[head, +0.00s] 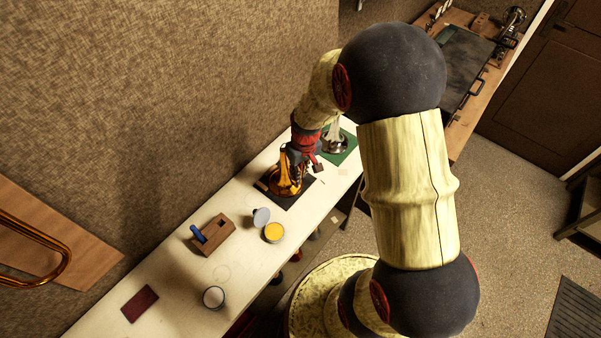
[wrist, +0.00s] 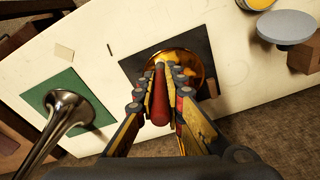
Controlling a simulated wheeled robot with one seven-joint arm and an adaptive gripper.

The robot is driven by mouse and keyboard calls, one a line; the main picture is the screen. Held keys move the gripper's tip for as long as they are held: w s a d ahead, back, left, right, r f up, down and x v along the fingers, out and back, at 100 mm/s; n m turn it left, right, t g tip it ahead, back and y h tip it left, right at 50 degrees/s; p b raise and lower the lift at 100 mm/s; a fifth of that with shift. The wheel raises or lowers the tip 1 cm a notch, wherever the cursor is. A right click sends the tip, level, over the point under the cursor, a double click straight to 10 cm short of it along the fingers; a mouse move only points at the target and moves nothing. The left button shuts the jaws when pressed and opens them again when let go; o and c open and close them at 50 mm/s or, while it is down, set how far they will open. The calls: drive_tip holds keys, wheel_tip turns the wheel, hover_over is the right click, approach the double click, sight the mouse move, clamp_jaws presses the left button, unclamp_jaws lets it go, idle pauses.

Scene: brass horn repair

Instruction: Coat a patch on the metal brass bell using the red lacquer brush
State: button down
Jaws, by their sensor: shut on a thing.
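The brass bell (wrist: 196,60) stands on a dark mat (wrist: 134,66); it also shows golden in the head view (head: 285,188). My gripper (wrist: 161,85) is shut on the red lacquer brush (wrist: 158,98), whose red handle lies between the fingers and points toward the bell. In the head view my gripper (head: 297,163) is right above the bell and partly covers it. The brush's tip is hidden, so I cannot tell whether it touches the brass.
A silver bell (wrist: 66,112) stands on a green mat (wrist: 40,98) beside the dark mat. An open yellow tin (head: 273,232), a grey disc (head: 261,215), a wooden block (head: 214,238) with a blue handle, another tin (head: 213,297) and a dark red mat (head: 139,303) share the bench.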

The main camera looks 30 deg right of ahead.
drive_tip(key=shift+a, duration=0.1)
idle(1.5)
drive_tip(key=shift+r, duration=0.1)
drive_tip(key=s+d+r+p, duration=0.1)
drive_tip(key=s+r+p, duration=0.2)
drive_tip(key=r, duration=0.1)
drive_tip(key=shift+s+d+r, duration=0.25)
drive_tip(key=shift+s, duration=0.1)
idle(0.5)
drive_tip(key=shift+s+d+r+p, duration=0.2)
drive_tip(key=shift+s+r+p, duration=0.25)
drive_tip(key=shift+r, duration=0.15)
drive_tip(key=shift+s+d+r+p, duration=0.15)
drive_tip(key=shift+s+r+p, duration=0.25)
drive_tip(key=shift+r, duration=0.15)
